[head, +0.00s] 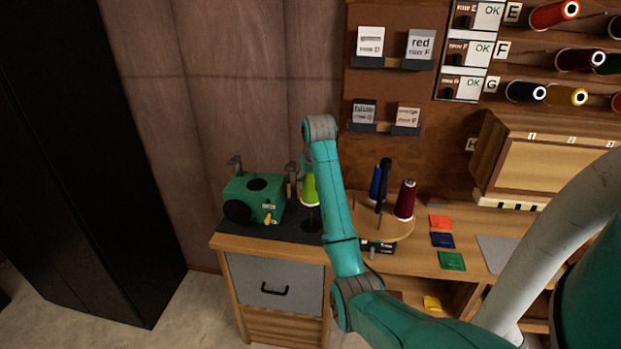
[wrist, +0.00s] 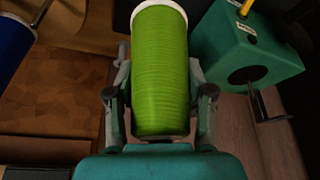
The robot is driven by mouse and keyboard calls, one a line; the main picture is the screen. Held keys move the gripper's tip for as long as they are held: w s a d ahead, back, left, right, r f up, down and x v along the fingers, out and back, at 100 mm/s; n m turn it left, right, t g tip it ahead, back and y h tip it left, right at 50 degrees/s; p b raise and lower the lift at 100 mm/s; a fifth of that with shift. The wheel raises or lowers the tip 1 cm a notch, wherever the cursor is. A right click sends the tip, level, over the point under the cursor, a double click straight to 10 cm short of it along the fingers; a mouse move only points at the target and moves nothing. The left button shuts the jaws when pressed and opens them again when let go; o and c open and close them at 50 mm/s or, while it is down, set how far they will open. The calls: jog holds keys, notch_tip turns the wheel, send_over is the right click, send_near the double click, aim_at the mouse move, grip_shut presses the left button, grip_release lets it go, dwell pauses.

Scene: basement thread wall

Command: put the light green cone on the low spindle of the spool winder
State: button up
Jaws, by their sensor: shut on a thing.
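The light green cone (head: 309,190) stands roughly upright beside the green spool winder (head: 247,200), partly behind my arm in the head view. In the wrist view the cone (wrist: 160,70) lies between the two fingers of my gripper (wrist: 160,98), which is shut on it. The winder's green body (wrist: 245,48) is to the right there. A dark round base (head: 312,226), perhaps of the low spindle, shows below the cone in the head view. The spindle's shaft is not clear, and I cannot tell whether the cone is around it or above it.
A thread rack fills the wall at upper right. A black cabinet (head: 90,150) stands at left.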

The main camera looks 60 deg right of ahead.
aim_at(311, 212)
jog(key=shift+f, duration=4.95)
jog(key=shift+f, duration=0.3)
jog(key=o, duration=1.4)
jog(key=shift+o, duration=0.2)
jog(key=shift+v, duration=3.8)
jog(key=shift+s, duration=0.1)
